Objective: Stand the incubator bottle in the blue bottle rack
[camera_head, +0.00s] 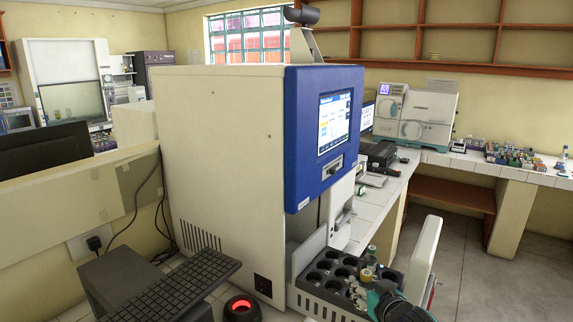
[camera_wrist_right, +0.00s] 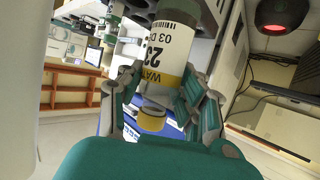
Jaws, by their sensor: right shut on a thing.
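My right gripper (camera_head: 364,288) is low in the head view, over the front of the black tray with round wells. In the wrist view its fingers (camera_wrist_right: 163,98) are closed on either side of the incubator bottle (camera_wrist_right: 176,48). The bottle has a yellow and white label with black print and a yellow cap. In the head view a small yellow cap (camera_head: 366,274) shows at the gripper. The gripper hides most of the bottle there. I cannot make out a blue bottle rack in either view. My left gripper is not in view.
A large white incubator (camera_head: 225,140) with a blue front panel and screen stands in the middle. Its black well tray (camera_head: 318,282) has several open wells, with a white door panel (camera_head: 423,258) to the right. A keyboard (camera_head: 170,288) and a red-lit round device (camera_head: 241,306) are at front left.

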